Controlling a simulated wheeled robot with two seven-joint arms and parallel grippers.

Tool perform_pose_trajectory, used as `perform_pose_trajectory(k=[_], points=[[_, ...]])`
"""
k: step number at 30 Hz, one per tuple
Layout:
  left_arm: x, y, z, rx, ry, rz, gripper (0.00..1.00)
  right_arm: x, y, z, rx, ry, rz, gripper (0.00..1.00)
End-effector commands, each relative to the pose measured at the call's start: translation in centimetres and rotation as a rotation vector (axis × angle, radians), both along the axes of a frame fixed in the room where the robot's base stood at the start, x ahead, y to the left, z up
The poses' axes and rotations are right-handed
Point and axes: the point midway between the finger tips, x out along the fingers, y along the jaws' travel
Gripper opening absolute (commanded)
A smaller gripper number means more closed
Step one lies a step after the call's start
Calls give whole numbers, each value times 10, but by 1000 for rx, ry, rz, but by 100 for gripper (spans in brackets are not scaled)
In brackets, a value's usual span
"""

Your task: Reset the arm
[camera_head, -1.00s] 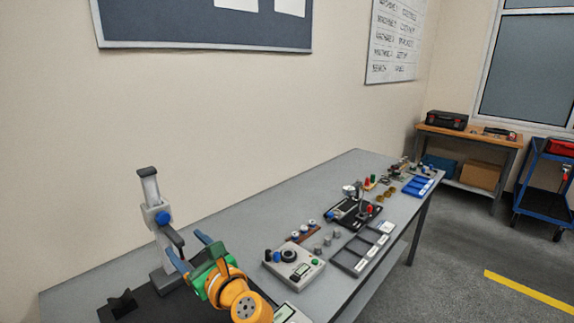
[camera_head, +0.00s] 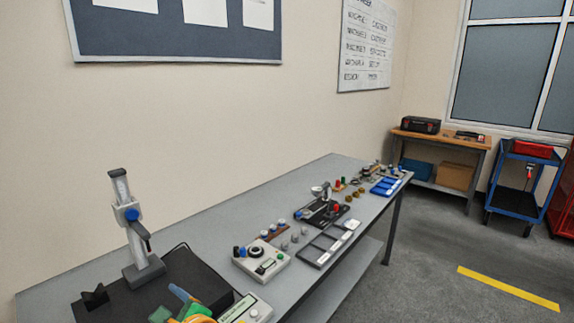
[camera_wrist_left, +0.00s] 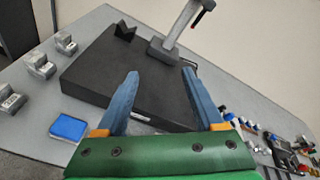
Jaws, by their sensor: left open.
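My left gripper (camera_head: 172,303) shows only in part at the bottom edge of the head view, with a blue finger and green body. In the left wrist view its two blue fingers (camera_wrist_left: 160,78) are spread apart with nothing between them. They are over the near part of a black plate (camera_wrist_left: 80,75). A grey height gauge (camera_head: 131,225) with a blue knob and a dark arm stands upright at the plate's back; its lower part shows in the wrist view (camera_wrist_left: 175,45). My right gripper is not in view.
The grey bench (camera_head: 235,215) carries a control box (camera_head: 262,262), a grey tray (camera_head: 327,246), a black fixture (camera_head: 318,213) and blue bins (camera_head: 384,187). A black V-block (camera_head: 95,297) sits on the plate's left. Metal blocks (camera_wrist_left: 40,65) and a blue pad (camera_wrist_left: 70,127) lie beside it.

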Motion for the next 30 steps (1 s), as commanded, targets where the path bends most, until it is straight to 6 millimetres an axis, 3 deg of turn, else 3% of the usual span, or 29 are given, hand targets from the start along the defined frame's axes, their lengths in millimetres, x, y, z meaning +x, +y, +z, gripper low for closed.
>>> perform_pose_trajectory(k=[9, 15, 21, 27, 30], points=[[-76, -1, -100, -636, -154, 223, 70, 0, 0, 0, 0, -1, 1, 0], [-141, -21, -145, -1055, -238, 478, 70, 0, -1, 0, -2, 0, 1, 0], [-208, -51, -163, -1395, -271, 789, 70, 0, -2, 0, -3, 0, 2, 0], [-263, -82, -162, -1607, -255, 1093, 70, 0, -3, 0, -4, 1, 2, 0], [-256, -82, -190, -1591, -246, 1098, 70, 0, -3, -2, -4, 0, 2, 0]])
